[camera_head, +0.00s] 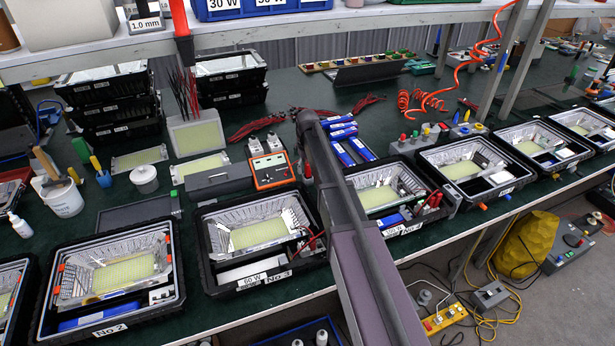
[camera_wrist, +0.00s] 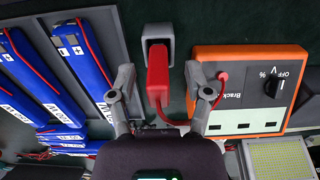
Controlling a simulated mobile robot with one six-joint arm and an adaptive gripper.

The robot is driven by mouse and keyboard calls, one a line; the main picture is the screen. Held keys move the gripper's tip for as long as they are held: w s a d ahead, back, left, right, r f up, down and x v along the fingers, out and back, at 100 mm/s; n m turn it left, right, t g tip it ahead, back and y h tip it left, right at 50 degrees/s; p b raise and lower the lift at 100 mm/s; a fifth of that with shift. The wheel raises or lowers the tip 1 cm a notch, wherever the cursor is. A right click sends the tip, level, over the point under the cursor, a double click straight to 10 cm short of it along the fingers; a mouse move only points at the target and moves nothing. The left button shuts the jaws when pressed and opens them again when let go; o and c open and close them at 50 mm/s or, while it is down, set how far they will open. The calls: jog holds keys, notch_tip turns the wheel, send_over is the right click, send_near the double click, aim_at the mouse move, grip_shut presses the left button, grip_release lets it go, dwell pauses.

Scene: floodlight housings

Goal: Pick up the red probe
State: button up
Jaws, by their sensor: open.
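The red probe (camera_wrist: 158,72) is in the wrist view, its far end at a small grey holder (camera_wrist: 157,36). A red lead runs from its near end toward the orange meter (camera_wrist: 247,92). My gripper (camera_wrist: 160,84) is open, with one grey finger on each side of the probe and a visible gap on both sides. In the head view my arm reaches over the bench and the orange meter (camera_head: 271,170) lies just left of its end.
Blue battery packs (camera_wrist: 85,62) lie left of the probe in the wrist view. In the head view, floodlight housing No 3 (camera_head: 222,283) stands in front of the meter, with other housings along the bench edge. Small grey-and-white items (camera_head: 256,146) stand behind the meter.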

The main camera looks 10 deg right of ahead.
jog(key=shift+f, duration=0.15)
dwell(0.5)
grip_shut()
